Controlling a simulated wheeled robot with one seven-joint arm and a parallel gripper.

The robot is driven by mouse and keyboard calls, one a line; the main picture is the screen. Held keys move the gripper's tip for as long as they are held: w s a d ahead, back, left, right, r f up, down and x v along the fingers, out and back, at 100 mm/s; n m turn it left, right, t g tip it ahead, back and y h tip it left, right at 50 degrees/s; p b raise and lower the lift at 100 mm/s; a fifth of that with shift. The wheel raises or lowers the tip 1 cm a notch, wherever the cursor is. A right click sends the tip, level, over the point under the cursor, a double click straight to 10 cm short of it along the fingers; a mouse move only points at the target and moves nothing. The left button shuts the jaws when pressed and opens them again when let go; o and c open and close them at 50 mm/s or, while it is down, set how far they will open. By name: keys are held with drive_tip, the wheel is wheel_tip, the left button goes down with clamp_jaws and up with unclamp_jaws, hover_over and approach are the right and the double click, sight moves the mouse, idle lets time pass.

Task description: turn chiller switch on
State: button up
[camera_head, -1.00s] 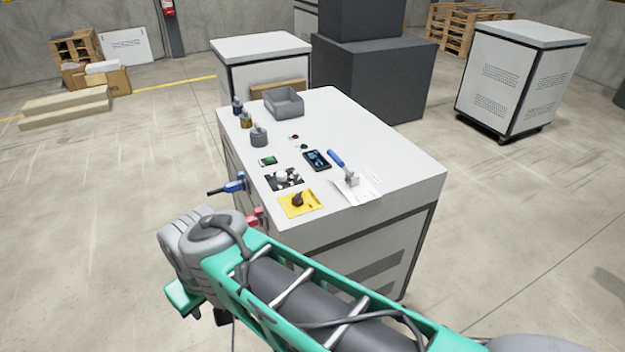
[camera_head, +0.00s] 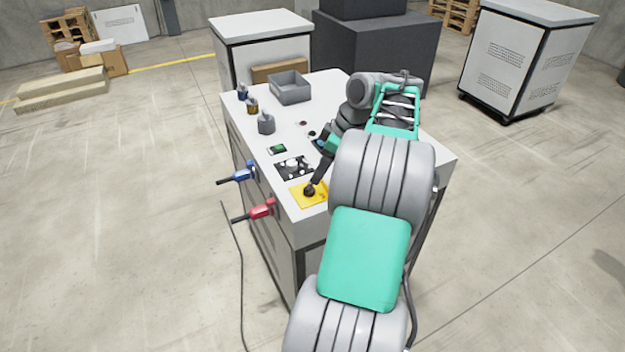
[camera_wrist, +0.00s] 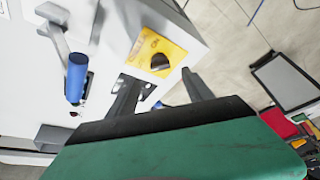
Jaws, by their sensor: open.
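The switch is a black rotary knob (camera_head: 309,191) on a yellow plate (camera_head: 300,200) at the near left edge of the white cabinet top. In the wrist view the yellow plate (camera_wrist: 168,38) shows with the dark knob (camera_wrist: 159,62) in it. The knob's setting is too small to tell. My gripper (camera_wrist: 162,90) is open, its two dark fingers pointing toward the yellow plate, with the knob seen ahead between them and the gap empty. In the head view my gripper (camera_head: 318,174) reaches down close to the knob; whether it touches is unclear.
A blue-handled lever (camera_wrist: 76,78) stands beside the plate in the wrist view. A black-and-white panel (camera_head: 291,167) lies behind the plate. Blue (camera_head: 238,175) and red (camera_head: 258,211) connectors stick out from the cabinet's left side. A grey bin (camera_head: 290,88) and small bottles stand farther back.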

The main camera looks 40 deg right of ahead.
sight(310, 185)
drive_tip(key=x, duration=0.6)
drive_tip(key=shift+w+a+f, duration=0.1)
drive_tip(key=shift+w+f, duration=0.05)
drive_tip(key=shift+f, duration=0.1)
clamp_jaws()
